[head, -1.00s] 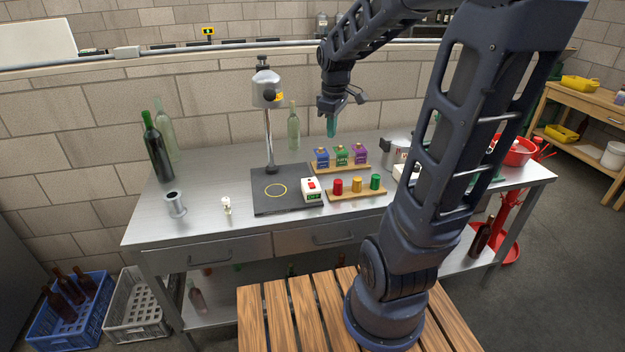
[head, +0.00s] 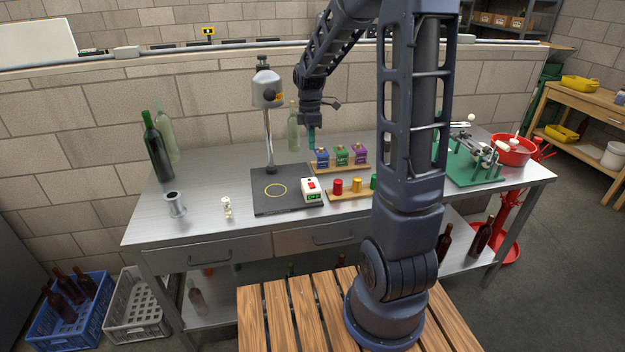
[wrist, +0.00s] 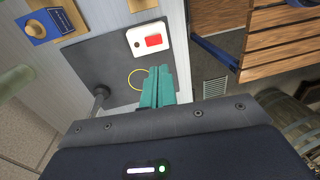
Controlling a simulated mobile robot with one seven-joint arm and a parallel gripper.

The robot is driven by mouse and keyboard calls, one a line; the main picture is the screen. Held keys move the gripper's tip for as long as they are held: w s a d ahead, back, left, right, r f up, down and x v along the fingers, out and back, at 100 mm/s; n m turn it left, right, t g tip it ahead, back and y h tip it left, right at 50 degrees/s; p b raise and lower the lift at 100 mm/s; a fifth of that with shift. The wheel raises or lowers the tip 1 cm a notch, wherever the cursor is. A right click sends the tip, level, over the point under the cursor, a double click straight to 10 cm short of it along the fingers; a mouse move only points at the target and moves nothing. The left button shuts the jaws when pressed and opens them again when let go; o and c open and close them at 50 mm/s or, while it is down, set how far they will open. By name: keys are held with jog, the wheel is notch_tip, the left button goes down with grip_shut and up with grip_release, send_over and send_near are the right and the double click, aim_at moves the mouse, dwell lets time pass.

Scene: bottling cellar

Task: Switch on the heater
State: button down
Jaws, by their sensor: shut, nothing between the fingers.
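A white switch box (head: 313,190) with a red rocker sits on the right front of a dark base plate (head: 262,202) on the steel bench. Its small label seems to read OFF. A post with a grey head (head: 267,92) rises from the plate, and a yellow ring is marked on it. The switch box also shows in the wrist view (wrist: 147,38), its red rocker facing up. No other thing is clearly a heater. My gripper (head: 311,140), with teal fingers, is shut and empty, well above the bench behind the box. Its fingertips (wrist: 158,72) appear beside the ring in the wrist view.
Blue, green and purple boxes stand on a wooden strip (head: 356,169) behind the switch box. Red, yellow and green knobs stand on another strip (head: 348,195) to its right. Green bottles (head: 156,150) and a metal cup (head: 175,205) stand left. My arm hides part of the bench.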

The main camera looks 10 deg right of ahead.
aim_at(313, 186)
jog(key=shift+f, duration=0.1)
jog(key=f, duration=0.4)
jog(key=s+f, duration=0.1)
jog(key=f, duration=0.8)
jog(key=shift+s+f, duration=0.35)
jog(key=shift+s, duration=0.05)
jog(key=shift+f, duration=0.15)
dwell(0.3)
jog(key=shift+w+r, duration=0.2)
jog(key=shift+w, duration=0.55)
jog(key=shift+r, duration=0.15)
notch_tip(313, 186, up, 14)
jog(key=w, duration=0.1)
jog(key=shift+w+f, duration=0.2)
jog(key=shift+w, duration=0.15)
jog(key=shift+s, duration=0.1)
